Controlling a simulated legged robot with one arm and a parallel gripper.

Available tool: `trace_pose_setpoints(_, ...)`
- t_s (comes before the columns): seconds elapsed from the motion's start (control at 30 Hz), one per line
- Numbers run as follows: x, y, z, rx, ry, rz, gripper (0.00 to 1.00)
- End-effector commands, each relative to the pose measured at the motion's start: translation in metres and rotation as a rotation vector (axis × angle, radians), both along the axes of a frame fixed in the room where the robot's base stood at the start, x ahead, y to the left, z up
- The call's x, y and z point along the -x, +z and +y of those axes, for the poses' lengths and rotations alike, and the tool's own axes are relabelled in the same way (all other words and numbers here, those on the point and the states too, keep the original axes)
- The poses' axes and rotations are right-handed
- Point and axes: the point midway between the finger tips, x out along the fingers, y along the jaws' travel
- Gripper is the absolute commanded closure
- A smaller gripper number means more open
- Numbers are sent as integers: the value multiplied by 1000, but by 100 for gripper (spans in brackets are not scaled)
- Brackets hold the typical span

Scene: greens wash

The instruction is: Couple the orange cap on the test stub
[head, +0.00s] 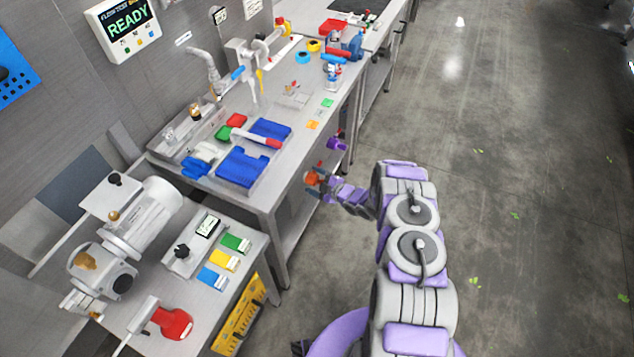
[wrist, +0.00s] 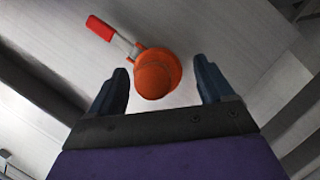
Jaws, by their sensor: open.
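The orange cap (wrist: 155,75) is a rounded orange piece with a wider flange behind it. A metal lever with a red grip (wrist: 100,28) extends from it to the upper left. In the wrist view it lies between the spread dark fingers of my gripper (wrist: 161,66), with a gap on each side. In the head view the orange cap (head: 312,179) is beside the bench's right edge, at the end of my lilac arm. My gripper (head: 324,183) is small there. I cannot tell the test stub apart for certain.
A purple fitting (head: 337,144) shows by the bench edge beyond the cap. The steel bench (head: 284,170) carries blue trays, a tap and several coloured cards. A lower bench at left holds a motor-like machine (head: 145,215) and a red tool (head: 175,322). The floor at right is open.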

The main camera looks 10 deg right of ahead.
Motion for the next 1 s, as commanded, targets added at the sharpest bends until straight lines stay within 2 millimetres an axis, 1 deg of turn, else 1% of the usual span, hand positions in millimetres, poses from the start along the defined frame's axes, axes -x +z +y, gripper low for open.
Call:
trace_pose_setpoints(0.07,0,0,0,0,0,0,20)
trace_pose_setpoints(0.7,0,0,0,0,1,1,81)
trace_pose_setpoints(0.73,0,0,0,0,1,1,83)
trace_pose_setpoints(1.0,2,0,-3,0,0,2,83)
